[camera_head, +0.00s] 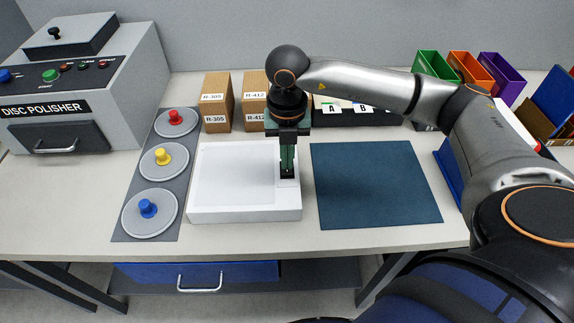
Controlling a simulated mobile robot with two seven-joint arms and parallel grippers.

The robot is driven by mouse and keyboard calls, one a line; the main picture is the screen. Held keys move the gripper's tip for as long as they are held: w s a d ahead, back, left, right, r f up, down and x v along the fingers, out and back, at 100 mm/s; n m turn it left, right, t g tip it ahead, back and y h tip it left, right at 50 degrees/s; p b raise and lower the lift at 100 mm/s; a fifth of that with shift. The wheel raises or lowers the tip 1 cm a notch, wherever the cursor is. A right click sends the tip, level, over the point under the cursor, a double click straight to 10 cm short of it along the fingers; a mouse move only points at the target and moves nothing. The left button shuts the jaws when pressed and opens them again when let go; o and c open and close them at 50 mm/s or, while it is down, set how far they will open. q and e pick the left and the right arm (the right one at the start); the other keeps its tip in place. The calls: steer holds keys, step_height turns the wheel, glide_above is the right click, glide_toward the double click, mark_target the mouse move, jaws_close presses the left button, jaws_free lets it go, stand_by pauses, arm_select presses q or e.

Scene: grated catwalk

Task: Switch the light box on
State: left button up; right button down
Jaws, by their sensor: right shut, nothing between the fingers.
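The light box (235,214) is a white, low box with a pale panel on top, lying in the middle of the table. The panel (234,178) looks greyish white; I cannot tell whether it is lit. My right gripper (288,174) is shut and empty, pointing straight down over the right strip of the box. Its fingertips are at a small dark patch there, probably the switch, which they mostly hide. I cannot tell whether they touch it. My left gripper is not in view.
Left of the box, three grey discs with red (176,117), yellow (163,156) and blue (148,208) knobs lie on a grey mat. A dark blue mat (375,185) lies right. Cardboard boxes (216,103) stand behind. The disc polisher (75,90) stands far left, colored bins (470,72) back right.

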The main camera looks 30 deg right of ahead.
mark_target(287, 172)
steer(key=shift+f+b, duration=0.8)
steer(key=shift+f, duration=0.15)
stand_by(0.5)
steer(key=shift+r, duration=0.1)
steer(key=shift+r+p, duration=2.45)
steer(key=shift+r, duration=1.05)
steer(key=shift+f, duration=0.1)
